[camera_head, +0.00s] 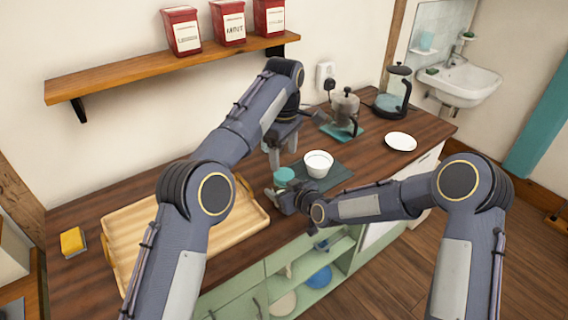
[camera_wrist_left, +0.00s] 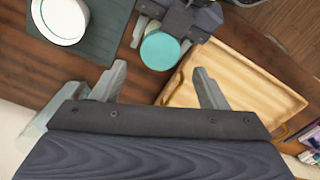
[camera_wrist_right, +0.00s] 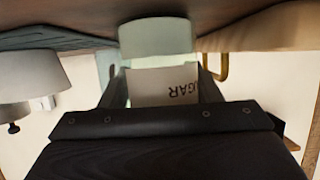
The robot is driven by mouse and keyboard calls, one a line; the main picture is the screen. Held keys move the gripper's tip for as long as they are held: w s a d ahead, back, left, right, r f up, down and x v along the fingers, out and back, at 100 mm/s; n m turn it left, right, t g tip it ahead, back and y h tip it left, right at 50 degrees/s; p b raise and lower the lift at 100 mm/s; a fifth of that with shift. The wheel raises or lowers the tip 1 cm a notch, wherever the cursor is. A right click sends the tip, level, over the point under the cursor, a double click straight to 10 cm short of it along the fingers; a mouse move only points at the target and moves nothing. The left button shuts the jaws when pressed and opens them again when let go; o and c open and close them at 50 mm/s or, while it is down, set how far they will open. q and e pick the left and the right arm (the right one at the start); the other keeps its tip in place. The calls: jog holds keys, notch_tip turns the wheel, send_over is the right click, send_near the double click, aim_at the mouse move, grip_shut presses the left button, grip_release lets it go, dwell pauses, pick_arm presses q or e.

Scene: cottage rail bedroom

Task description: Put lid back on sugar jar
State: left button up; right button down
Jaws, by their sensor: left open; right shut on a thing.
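The sugar jar (camera_wrist_right: 160,88) is between the fingers of my right gripper (camera_wrist_right: 155,75), with its "SUGAR" label upside down in the right wrist view. Its pale green part (camera_wrist_right: 155,38) shows beyond the fingertips. In the head view my right gripper (camera_head: 277,194) holds it low over the counter. A round teal lid (camera_head: 284,174) appears to sit on top of the jar; its seating is hidden. The lid also shows in the left wrist view (camera_wrist_left: 160,50). My left gripper (camera_head: 283,155) is open and empty above the jar, its fingertips (camera_wrist_left: 160,75) apart and pointing toward the lid.
A white bowl (camera_head: 318,161) stands on a dark mat (camera_head: 338,178) right of the jar. A wooden tray (camera_head: 128,222) lies to the left, close to the jar. A shelf (camera_head: 130,78) hangs above.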

aim_at(284, 174)
pick_arm(q)
notch_tip(284, 174, down, 6)
dwell(0.4)
jog(key=c, duration=1)
jog(key=m, duration=0.9)
jog(key=shift+m, duration=0.4)
jog(key=o, duration=1.1)
jog(key=shift+c, duration=0.2)
